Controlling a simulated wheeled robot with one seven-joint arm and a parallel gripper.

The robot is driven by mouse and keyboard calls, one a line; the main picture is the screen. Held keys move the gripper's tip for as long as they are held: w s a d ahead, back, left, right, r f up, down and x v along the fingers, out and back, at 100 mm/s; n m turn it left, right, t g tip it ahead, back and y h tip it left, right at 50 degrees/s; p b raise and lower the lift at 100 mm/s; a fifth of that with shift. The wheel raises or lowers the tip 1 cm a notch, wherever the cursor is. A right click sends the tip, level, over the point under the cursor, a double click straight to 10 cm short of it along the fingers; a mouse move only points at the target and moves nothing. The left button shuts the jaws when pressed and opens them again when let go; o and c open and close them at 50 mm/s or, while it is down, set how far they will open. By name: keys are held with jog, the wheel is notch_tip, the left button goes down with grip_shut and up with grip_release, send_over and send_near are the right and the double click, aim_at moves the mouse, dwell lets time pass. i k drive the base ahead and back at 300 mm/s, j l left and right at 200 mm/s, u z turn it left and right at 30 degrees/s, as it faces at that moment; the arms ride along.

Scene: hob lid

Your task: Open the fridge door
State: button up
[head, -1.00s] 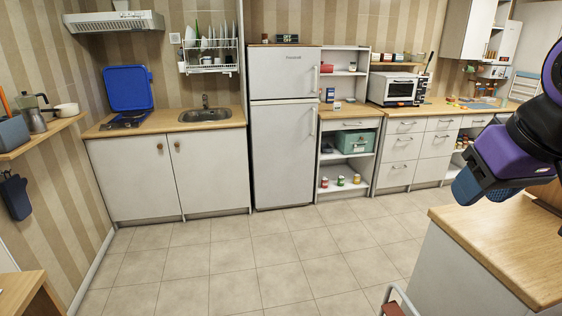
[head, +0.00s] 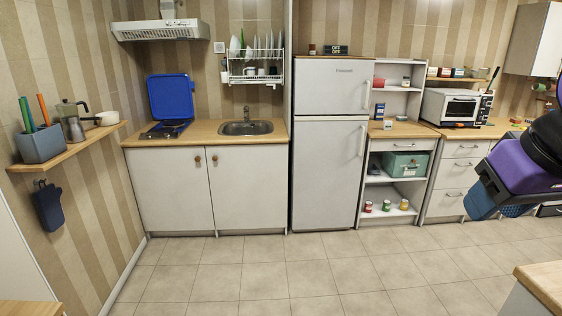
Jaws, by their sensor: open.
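The fridge (head: 328,172) is white and stands against the back wall, right of the sink cabinet. Its small upper door (head: 333,85) and tall lower door (head: 325,178) are both shut. The upper door has a vertical handle (head: 367,95) on its right edge, and the lower door has one (head: 361,140) on its right edge too. My gripper (head: 500,208) is at the right edge of the head view, purple with blue fingers. It is open, well apart from the fridge and nearer to me. No object shows in it, though part of it is cut off or hidden.
Open shelves (head: 390,215) with cans stand right of the fridge. A sink cabinet (head: 170,190) is to its left. A wooden-topped counter (head: 545,285) juts in at the lower right, and a wall shelf (head: 70,146) is at left. The tiled floor (head: 270,262) before the fridge is clear.

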aim_at(328, 152)
jog(key=i, duration=1.8)
jog(key=i+j+z, duration=0.15)
jog(key=i, duration=0.4)
jog(key=i+j+z, duration=0.2)
jog(key=i, duration=0.3)
jog(key=i+j+z, duration=0.15)
jog(key=i, duration=0.35)
jog(key=i+j+z, duration=0.2)
jog(key=i+j, duration=0.15)
jog(key=i, duration=0.15)
